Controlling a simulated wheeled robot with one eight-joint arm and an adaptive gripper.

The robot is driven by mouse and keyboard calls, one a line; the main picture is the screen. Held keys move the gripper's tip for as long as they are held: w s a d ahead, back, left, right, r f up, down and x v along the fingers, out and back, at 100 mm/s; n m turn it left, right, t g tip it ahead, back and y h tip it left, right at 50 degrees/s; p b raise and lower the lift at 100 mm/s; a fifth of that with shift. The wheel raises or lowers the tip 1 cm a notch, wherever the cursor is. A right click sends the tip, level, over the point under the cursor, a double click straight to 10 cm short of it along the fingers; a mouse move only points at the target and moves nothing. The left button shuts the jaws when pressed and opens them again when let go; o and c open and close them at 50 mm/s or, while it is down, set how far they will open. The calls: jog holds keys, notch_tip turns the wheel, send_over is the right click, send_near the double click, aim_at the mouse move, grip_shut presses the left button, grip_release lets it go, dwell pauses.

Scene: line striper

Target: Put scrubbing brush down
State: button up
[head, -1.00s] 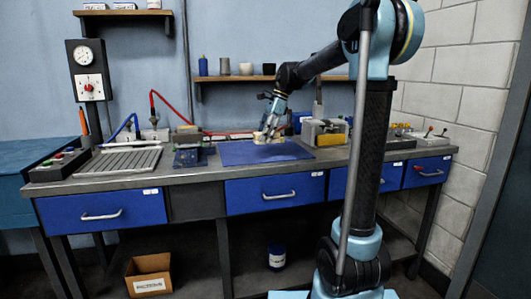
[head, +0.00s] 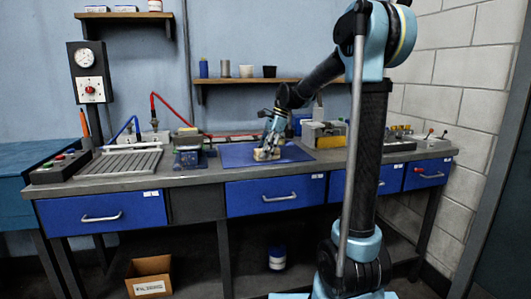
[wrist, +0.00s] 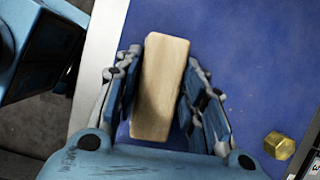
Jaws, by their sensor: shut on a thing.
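The scrubbing brush shows as a pale wooden block (wrist: 158,88) in the wrist view, between the two fingers of my gripper (wrist: 160,95). In the head view the brush (head: 265,154) is at or just above the blue mat (head: 238,156), below my gripper (head: 270,140). My gripper is shut on the brush and points down. I cannot tell whether the brush touches the mat. The bristles are hidden.
A brass hex piece (wrist: 279,145) lies on the mat to the right in the wrist view. A yellow-and-grey machine (head: 324,134) stands right of the mat, a small blue device (head: 188,156) left of it. Much of the mat is bare.

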jog(key=shift+s+f, duration=0.2)
jog(key=shift+f, duration=0.2)
jog(key=o, duration=1)
jog(key=shift+w+f, duration=0.15)
jog(key=shift+f, duration=0.05)
jog(key=shift+r, duration=0.1)
jog(key=shift+r, duration=0.15)
jog(key=shift+r, duration=0.25)
jog(key=a+v, duration=0.1)
jog(key=v, duration=1.6)
jog(key=shift+d+r, duration=0.15)
jog(key=shift+r, duration=0.3)
